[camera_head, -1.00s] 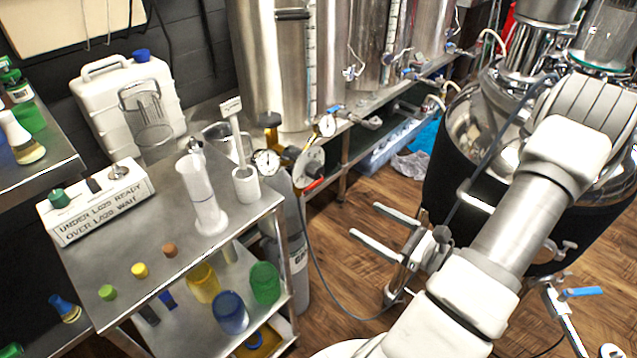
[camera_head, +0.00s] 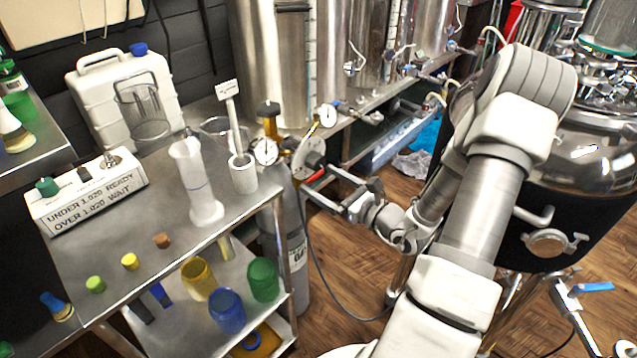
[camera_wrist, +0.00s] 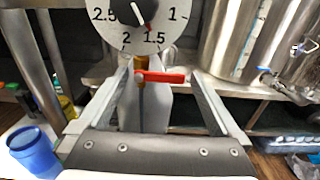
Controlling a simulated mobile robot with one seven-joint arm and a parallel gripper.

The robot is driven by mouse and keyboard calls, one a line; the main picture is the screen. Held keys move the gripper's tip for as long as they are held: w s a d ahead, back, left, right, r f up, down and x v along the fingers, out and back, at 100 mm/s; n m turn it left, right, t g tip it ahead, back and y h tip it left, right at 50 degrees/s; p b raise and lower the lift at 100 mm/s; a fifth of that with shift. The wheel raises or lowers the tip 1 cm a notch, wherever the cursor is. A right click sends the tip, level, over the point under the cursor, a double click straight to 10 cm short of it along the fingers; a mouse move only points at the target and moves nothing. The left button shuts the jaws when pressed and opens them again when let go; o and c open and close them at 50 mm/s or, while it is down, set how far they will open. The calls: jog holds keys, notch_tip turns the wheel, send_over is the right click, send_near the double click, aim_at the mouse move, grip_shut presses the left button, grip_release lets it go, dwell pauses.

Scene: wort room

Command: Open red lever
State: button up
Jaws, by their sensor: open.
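The red lever (camera_wrist: 165,77) sits on a brass stem just below a round white dial in the wrist view. It points to the right, roughly level. In the head view the lever (camera_head: 317,175) shows as a small red piece by the gas bottle's regulator. My gripper (camera_head: 320,180) is open at the regulator, its fingers pointing at the lever. In the wrist view my gripper (camera_wrist: 160,75) has one finger on each side of the stem and lever. The lever lies between the fingers in the picture; I cannot tell whether they touch it.
The dial (camera_wrist: 140,22) is close above the fingers. The grey gas bottle (camera_head: 292,240) stands beside the steel cart (camera_head: 130,215), which holds a cylinder, jug and several caps. Steel tanks (camera_head: 272,70) stand behind. A thin hose hangs below the regulator.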

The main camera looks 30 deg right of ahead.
jog(key=shift+x, duration=0.85)
jog(key=c, duration=1.1)
